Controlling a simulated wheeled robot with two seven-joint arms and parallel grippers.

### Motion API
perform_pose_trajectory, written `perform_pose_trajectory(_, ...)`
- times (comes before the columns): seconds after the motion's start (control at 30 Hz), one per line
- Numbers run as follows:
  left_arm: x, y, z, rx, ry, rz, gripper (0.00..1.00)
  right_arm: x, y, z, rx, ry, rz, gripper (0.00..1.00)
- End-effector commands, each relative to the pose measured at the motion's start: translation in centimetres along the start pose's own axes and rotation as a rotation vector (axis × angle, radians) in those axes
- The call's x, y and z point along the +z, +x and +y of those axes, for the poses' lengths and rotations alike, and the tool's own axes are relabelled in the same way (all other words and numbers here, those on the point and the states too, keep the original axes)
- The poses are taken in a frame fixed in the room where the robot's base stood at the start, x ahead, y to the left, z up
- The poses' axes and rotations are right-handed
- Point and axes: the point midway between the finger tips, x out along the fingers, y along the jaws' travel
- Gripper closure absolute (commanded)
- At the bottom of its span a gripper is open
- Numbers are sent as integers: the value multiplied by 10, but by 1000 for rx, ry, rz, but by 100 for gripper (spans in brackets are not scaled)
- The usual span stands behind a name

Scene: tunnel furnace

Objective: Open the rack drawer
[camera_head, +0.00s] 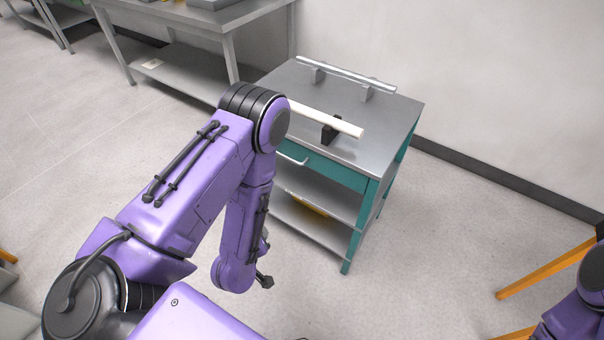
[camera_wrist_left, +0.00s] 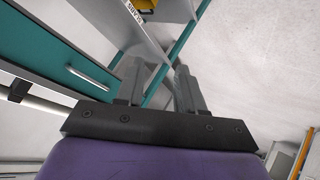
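The rack (camera_head: 387,133) is a grey-topped table with a teal frame and lower shelves. Its teal drawer front (camera_head: 335,171) sits under the top and looks closed, with its left part hidden behind my left arm. The pale bar handle (camera_head: 293,158) shows just right of that arm. In the left wrist view, the drawer front (camera_wrist_left: 45,48) and handle (camera_wrist_left: 89,78) are at left. My left gripper (camera_wrist_left: 160,88) has its fingers apart and empty, to the right of the handle and not touching it. My right gripper is out of view.
A yellow item (camera_head: 305,205) lies on a lower shelf. A grey workbench (camera_head: 190,20) stands behind. Floor right of the rack is clear.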

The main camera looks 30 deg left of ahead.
Motion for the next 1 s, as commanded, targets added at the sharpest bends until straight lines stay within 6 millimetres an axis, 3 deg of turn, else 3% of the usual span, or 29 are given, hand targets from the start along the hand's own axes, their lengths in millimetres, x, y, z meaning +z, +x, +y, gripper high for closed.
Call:
perform_pose_trajectory(0.03, 9, 49, 8, 122, -140, 99, 62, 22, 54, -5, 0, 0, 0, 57)
perform_pose_trajectory(0.1, -11, 76, 37, 313, -365, 213, 62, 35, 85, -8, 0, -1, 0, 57)
perform_pose_trajectory(0.2, -37, 94, 67, 569, -651, 304, 62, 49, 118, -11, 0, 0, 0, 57)
perform_pose_trajectory(0.3, -57, 98, 85, 757, -853, 333, 62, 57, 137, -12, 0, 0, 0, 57)
perform_pose_trajectory(0.4, -70, 96, 94, 858, -961, 338, 62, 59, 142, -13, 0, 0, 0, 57)
perform_pose_trajectory(0.57, -90, 102, 107, 887, -995, 340, 62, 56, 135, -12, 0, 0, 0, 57)
perform_pose_trajectory(0.8, -122, 135, 132, 883, -992, 341, 62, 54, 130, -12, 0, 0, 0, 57)
perform_pose_trajectory(1.0, -138, 153, 146, 881, -988, 339, 62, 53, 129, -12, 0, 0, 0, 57)
